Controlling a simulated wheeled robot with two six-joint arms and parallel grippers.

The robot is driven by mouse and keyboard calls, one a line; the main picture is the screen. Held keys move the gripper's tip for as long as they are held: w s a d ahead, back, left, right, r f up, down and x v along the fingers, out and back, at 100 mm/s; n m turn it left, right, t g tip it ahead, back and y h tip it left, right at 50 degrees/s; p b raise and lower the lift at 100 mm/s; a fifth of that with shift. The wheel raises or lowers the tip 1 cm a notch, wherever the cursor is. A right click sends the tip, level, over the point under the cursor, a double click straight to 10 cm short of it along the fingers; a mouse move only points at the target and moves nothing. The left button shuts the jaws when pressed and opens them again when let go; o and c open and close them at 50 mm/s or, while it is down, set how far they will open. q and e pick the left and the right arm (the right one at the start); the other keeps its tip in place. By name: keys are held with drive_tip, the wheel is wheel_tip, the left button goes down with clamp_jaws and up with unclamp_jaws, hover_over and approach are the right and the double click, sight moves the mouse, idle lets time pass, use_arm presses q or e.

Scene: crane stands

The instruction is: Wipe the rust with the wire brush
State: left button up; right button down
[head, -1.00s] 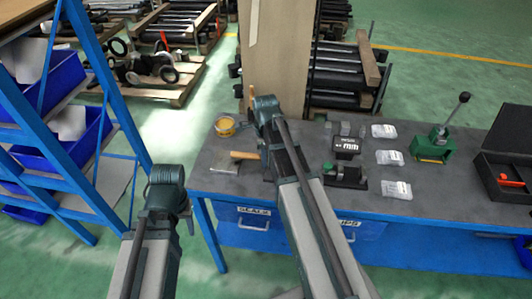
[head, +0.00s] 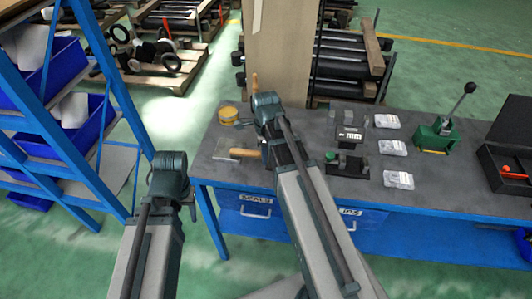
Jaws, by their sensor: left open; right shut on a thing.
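My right gripper (head: 262,120) is over the left part of the grey workbench (head: 290,178), its fingers mostly hidden behind its wrist. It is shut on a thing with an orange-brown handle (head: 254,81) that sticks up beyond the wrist. This looks like the wire brush, but its bristles are hidden. A flat grey tool with a wooden handle (head: 247,152) lies on the bench, left of and below that gripper. My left gripper (head: 188,199) is open in front of the bench's left end, its fingers largely hidden. I cannot make out the rust.
A yellow tin (head: 228,114) stands at the bench's back left. A small scale (head: 349,135), a dark green-black fixture (head: 346,164), clear bags (head: 392,148), a green lever press (head: 436,135) and an open black case (head: 510,172) lie rightward. A blue shelf (head: 75,150) stands left.

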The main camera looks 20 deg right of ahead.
wheel_tip(320, 180, up, 6)
drive_tip(key=p, duration=0.6)
wheel_tip(320, 180, up, 3)
drive_tip(key=p, duration=0.3)
drive_tip(key=shift+r, duration=0.1)
idle(0.5)
drive_tip(key=shift+d, duration=0.1)
